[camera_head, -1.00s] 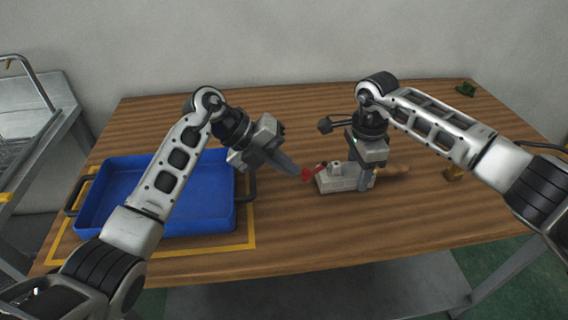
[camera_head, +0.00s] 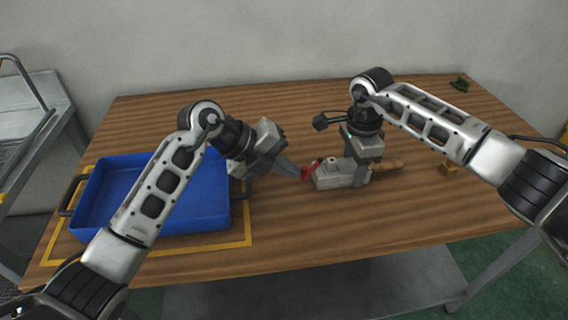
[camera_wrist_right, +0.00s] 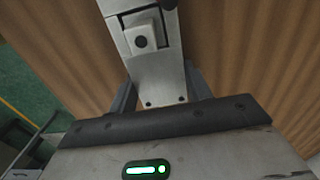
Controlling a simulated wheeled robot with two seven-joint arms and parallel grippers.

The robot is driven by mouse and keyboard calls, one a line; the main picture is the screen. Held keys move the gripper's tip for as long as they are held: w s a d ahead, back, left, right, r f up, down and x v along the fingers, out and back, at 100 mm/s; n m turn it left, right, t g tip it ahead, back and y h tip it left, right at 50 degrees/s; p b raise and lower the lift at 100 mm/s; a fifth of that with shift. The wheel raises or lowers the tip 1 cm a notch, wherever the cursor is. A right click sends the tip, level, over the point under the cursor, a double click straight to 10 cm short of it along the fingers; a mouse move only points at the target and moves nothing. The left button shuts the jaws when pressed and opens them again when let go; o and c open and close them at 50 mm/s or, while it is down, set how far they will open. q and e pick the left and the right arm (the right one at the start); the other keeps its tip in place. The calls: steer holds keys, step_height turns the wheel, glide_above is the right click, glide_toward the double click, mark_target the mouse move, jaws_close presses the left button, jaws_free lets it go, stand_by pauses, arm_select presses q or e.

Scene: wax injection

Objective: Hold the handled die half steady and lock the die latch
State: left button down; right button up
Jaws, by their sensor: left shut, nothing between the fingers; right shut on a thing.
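The grey metal die (camera_head: 328,180) lies on the table, with a brown wooden handle (camera_head: 388,164) at its right end. It also shows in the right wrist view (camera_wrist_right: 158,78), with a small square block on top. My right gripper (camera_head: 360,180) points down and is shut across the die near its handle end; its fingers show on both sides of the die in the right wrist view.
A blue tray (camera_head: 226,210) with dark handles stands at the left inside a yellow outline on the table. The front of the table is clear.

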arm_select(q)
steer(key=shift+s+d+n+t, duration=0.75)
steer(key=shift+s+n+t, duration=0.1)
steer(key=shift+n, duration=0.15)
steer(key=shift+s+d, duration=0.35)
steer(key=shift+d, duration=0.25)
steer(key=shift+s+d, duration=0.35)
steer(key=shift+d, duration=0.25)
steer(key=shift+s+d, duration=0.2)
steer(key=shift+d, duration=0.4)
steer(key=shift+s+d, duration=0.15)
steer(key=shift+d, duration=0.45)
steer(key=shift+w+a, duration=0.1)
steer(key=shift+w, duration=0.05)
steer(key=shift+w+a, duration=0.35)
steer(key=shift+w, duration=0.4)
